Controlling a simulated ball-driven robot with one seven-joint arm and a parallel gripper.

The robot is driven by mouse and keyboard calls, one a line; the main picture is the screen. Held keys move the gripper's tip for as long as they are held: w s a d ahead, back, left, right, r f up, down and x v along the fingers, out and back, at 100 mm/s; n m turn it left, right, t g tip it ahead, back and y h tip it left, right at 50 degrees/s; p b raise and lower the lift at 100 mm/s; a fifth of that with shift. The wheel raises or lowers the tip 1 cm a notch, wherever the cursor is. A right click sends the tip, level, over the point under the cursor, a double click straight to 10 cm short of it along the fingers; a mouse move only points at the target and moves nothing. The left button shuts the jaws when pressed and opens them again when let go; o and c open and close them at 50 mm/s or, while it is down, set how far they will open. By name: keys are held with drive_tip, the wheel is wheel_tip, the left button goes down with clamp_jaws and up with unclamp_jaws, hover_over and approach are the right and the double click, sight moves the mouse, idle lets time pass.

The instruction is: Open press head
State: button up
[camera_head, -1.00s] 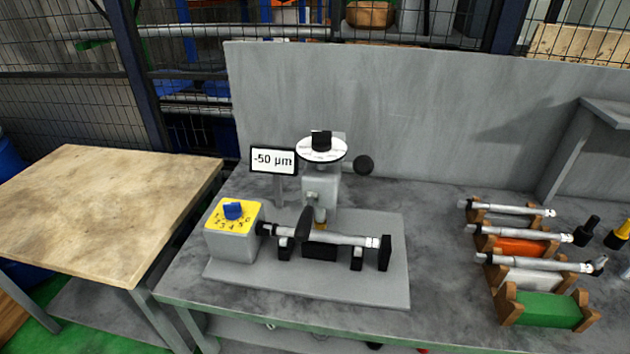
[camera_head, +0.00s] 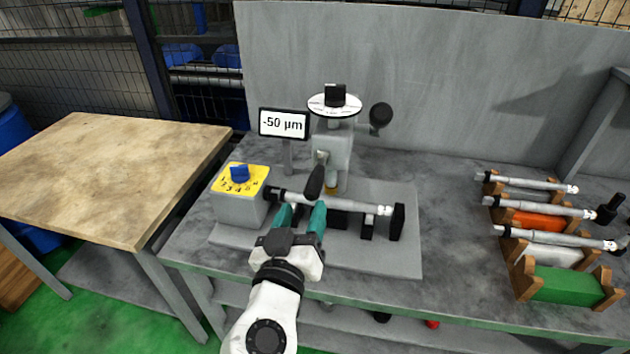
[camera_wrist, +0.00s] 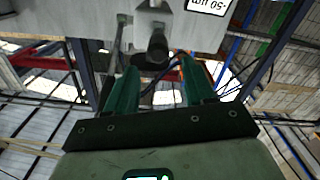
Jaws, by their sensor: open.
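The press head (camera_head: 333,153) is a grey upright block with a white dial (camera_head: 334,105) and black knob on top. A black oval lever handle (camera_head: 315,183) hangs at its front, above the shaft (camera_head: 335,204) lying in the fixture. A black ball knob (camera_head: 381,115) is at its right. My gripper (camera_head: 301,213) is open and empty, just in front of and below the lever handle. In the wrist view, a black handle end (camera_wrist: 157,45) shows between and beyond the green fingers (camera_wrist: 158,72); contact is not visible. The gripper hides part of the shaft and base plate.
A yellow-topped box with a blue dial (camera_head: 240,175) stands left of the shaft. A display reading -50 µm (camera_head: 283,124) is behind it. Several shafts lie on coloured holders (camera_head: 563,285) at right. A wooden table (camera_head: 110,175) stands left; a grey wall closes the back.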

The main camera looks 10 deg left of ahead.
sight(318, 169)
drive_tip(key=w, duration=0.3)
drive_tip(key=w+p, duration=0.1)
drive_tip(key=w, duration=0.2)
drive_tip(key=w+d, duration=0.1)
drive_tip(key=w, duration=0.2)
drive_tip(key=shift+w+p, duration=0.25)
drive_tip(key=shift+p, duration=0.1)
drive_tip(key=shift+c, duration=0.4)
drive_tip(key=shift+a, duration=0.1)
clamp_jaws()
